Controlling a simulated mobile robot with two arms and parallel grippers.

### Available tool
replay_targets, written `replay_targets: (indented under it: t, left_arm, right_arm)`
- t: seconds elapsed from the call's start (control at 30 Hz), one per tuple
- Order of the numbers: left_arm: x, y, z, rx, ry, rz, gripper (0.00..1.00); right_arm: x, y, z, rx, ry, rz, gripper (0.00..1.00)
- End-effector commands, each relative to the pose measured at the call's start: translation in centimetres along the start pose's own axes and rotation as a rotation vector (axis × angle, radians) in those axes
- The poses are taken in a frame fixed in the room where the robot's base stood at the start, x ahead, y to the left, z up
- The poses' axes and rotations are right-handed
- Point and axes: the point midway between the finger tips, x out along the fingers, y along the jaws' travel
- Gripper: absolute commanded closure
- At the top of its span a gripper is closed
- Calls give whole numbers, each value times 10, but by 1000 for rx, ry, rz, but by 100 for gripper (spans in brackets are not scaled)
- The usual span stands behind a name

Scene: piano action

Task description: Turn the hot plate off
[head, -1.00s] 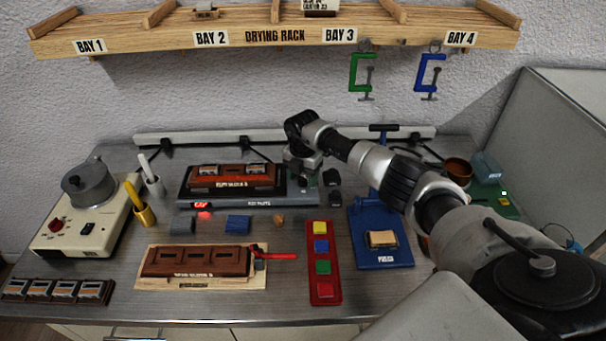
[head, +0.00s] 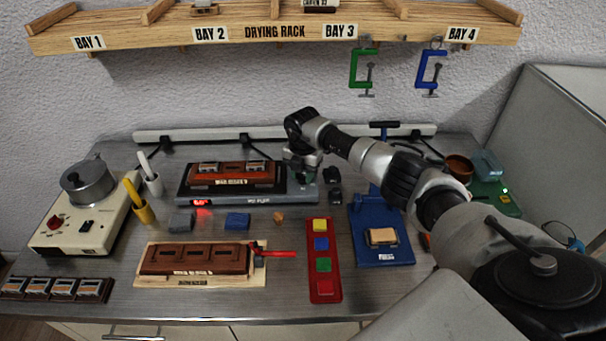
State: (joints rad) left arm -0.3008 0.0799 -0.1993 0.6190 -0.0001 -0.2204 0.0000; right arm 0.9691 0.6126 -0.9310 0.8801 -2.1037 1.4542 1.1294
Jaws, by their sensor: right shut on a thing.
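The hot plate (head: 70,234) appears to be the cream box at the left, with a red knob and a black switch (head: 86,226) on its sloped front. A grey lidded pot (head: 88,184) stands on it. My right gripper (head: 304,175) is far from it, pointing down over the right end of a grey flat device (head: 232,200). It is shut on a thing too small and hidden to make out. My left gripper is not in view.
A brown wooden part (head: 232,181) lies on the grey device. A wooden block on a board (head: 200,265), a red tray of coloured buttons (head: 323,287) and a blue press (head: 380,240) stand in front. Yellow and white cups hold tools beside the hot plate.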

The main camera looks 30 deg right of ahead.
Motion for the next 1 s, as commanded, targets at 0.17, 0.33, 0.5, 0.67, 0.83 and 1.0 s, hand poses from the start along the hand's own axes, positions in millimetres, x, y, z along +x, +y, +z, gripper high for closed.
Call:
replay_targets:
  t: [0.17,0.33,0.5,0.67,0.83,1.0]
  left_arm:
    - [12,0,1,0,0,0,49]
    - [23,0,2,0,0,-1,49]
    - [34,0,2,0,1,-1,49]
    - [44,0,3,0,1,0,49]
    - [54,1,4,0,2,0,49]
    - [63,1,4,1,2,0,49]
  right_arm:
    - [2,0,1,-124,-2,1,91]
    - [2,0,1,-281,-2,3,91]
    - [2,1,1,-442,-2,3,91]
    - [2,0,1,-595,-3,2,91]
    - [2,0,0,-756,-3,2,91]
    - [2,0,1,-916,-3,2,91]
